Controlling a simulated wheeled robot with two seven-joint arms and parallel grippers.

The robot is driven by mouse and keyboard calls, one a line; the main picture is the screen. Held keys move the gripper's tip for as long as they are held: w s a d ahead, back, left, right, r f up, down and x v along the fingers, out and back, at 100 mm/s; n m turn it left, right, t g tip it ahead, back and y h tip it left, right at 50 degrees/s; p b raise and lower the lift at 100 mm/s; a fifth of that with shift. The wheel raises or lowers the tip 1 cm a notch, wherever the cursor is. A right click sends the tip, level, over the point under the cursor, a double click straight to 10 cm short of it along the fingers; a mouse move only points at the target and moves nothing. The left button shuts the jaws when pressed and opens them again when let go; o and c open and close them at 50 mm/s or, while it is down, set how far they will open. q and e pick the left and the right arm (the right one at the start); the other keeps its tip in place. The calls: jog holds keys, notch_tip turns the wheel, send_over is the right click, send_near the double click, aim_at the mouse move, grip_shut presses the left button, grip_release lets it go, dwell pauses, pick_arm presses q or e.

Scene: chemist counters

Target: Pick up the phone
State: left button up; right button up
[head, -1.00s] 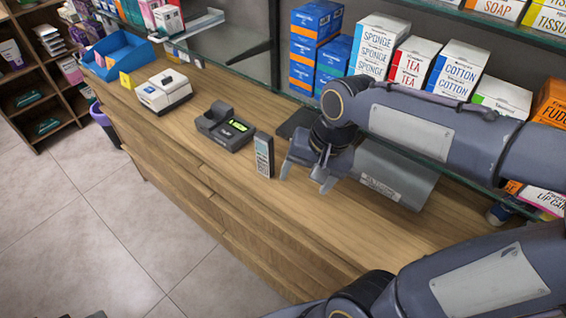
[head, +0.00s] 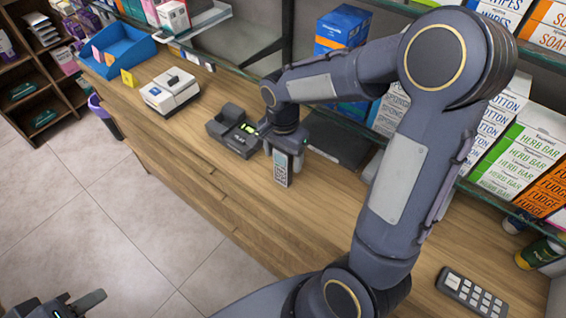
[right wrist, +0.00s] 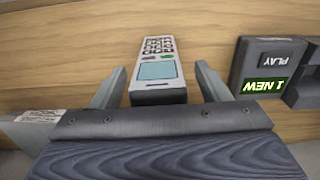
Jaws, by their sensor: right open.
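The phone (head: 281,170) is a slim grey cordless handset standing upright on the wooden counter. In the right wrist view the phone (right wrist: 158,72) shows its keypad and pale blue screen. My right gripper (head: 284,158) is over the phone, and its fingers (right wrist: 160,85) are open on either side of it. A gap shows on both sides of the phone in the right wrist view. My left gripper (head: 84,304) is at the bottom left corner of the head view, partly cut off, away from the counter.
A dark answering machine (head: 232,134) with a green display stands just left of the phone. A white device (head: 170,92) and a blue tray (head: 122,52) are further left. A keypad device (head: 472,293) lies at bottom right. Boxed goods line the glass shelves behind.

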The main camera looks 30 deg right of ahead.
jog(key=shift+f, duration=0.25)
jog(key=c, duration=1.1)
jog(key=shift+r, duration=0.4)
notch_tip(320, 180, up, 2)
jog(key=shift+r, duration=0.15)
jog(key=s+r+b, duration=0.1)
jog(key=s+r, duration=0.2)
jog(key=s, duration=0.1)
jog(key=s+a+r, duration=0.1)
jog(key=s+r, duration=0.2)
jog(key=s, duration=0.2)
jog(key=s+a+r+b, duration=0.1)
jog(key=s+r, duration=0.3)
jog(key=s, duration=0.1)
jog(key=shift+b, duration=0.35)
